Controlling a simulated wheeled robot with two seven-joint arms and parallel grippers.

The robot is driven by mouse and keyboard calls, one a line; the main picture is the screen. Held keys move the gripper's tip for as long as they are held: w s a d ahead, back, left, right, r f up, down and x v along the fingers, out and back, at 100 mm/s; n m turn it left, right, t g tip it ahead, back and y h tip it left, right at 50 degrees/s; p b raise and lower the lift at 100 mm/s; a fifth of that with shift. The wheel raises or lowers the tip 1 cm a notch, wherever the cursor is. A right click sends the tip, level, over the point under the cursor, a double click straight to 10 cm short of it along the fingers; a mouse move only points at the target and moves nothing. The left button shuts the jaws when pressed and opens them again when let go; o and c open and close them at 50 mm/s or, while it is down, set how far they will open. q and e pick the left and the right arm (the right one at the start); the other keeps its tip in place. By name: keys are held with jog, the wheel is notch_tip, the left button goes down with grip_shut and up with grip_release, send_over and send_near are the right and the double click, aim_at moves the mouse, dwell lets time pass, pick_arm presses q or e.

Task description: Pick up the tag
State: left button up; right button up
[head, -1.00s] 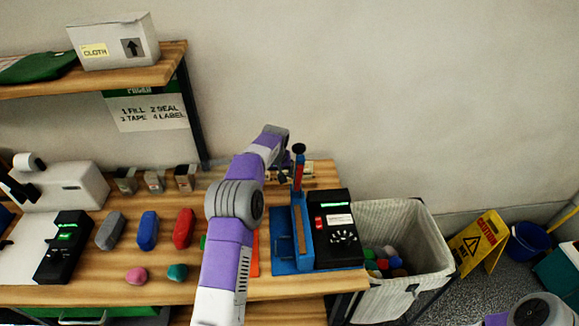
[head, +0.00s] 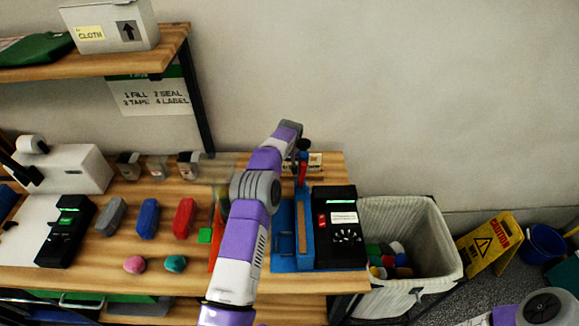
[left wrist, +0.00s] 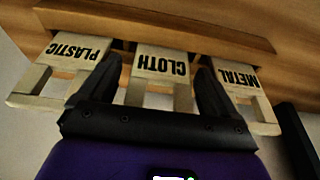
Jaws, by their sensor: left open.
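Three cream tags with black lettering hang in a row from a wooden strip in the left wrist view: the PLASTIC tag (left wrist: 75,50), the CLOTH tag (left wrist: 160,65) and the METAL tag (left wrist: 238,78). My left gripper (left wrist: 157,68) is open. Its two dark fingers appear on either side of the CLOTH tag; I cannot tell whether they touch it. In the head view a small part of the cream tags (head: 316,159) shows at the back of the table, mostly hidden by my left arm and a blue-and-red tool. My right gripper is out of view.
A blue stand (head: 283,238) and a black device (head: 338,228) are right of my left arm. Grey, blue and red pouches (head: 183,217) lie to its left. A fabric bin (head: 440,260) and a caution sign (head: 490,243) stand at the right.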

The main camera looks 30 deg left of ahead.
pick_arm(q)
jog(key=c, duration=1)
notch_tip(320, 180, up, 10)
jog(key=shift+p, duration=0.6)
